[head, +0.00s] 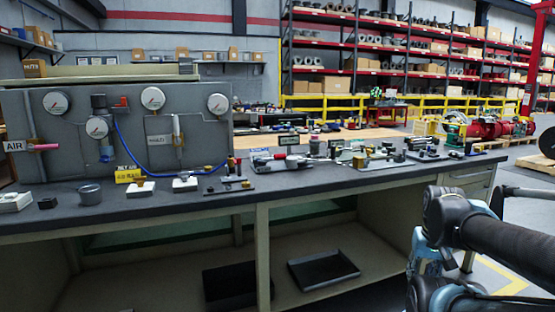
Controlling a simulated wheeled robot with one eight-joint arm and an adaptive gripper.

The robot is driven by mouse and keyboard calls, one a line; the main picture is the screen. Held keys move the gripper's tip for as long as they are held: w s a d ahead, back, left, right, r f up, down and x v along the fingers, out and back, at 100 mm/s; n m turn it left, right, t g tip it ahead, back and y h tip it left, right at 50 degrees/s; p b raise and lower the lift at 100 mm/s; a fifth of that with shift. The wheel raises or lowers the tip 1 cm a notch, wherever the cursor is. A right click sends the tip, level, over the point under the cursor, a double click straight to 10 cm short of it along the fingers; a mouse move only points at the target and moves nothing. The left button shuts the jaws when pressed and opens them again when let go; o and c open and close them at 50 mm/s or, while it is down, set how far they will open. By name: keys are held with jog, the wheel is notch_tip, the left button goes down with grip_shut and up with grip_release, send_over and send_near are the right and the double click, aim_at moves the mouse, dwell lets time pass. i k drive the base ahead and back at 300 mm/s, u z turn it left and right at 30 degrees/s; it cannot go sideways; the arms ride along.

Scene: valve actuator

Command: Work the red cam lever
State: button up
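I cannot tell for sure which part is the red cam lever. Small red parts show on the bench: an upright red part (239,165) on a small dark fixture, and a red piece (280,156) on a grey clamp-like device (268,162). On the grey panel (75,115) there is a red handle (121,102) beside a regulator, and a pinkish-red handle (46,147) by the AIR label. My arm's dark links fill the lower right, apart from the bench. My gripper's fingers do not show.
A long dark bench top (300,182) holds several fixtures and small parts. A black tray (323,268) lies on the shelf beneath. Yellow railings (345,103) and loaded racks stand behind. Some floor shows at the right, beside my arm.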

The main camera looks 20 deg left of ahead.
aim_at(262, 162)
jog(key=z, duration=0.1)
jog(key=k, duration=0.25)
jog(key=u, duration=0.5)
jog(key=i, duration=1.1)
jog(key=z, duration=0.25)
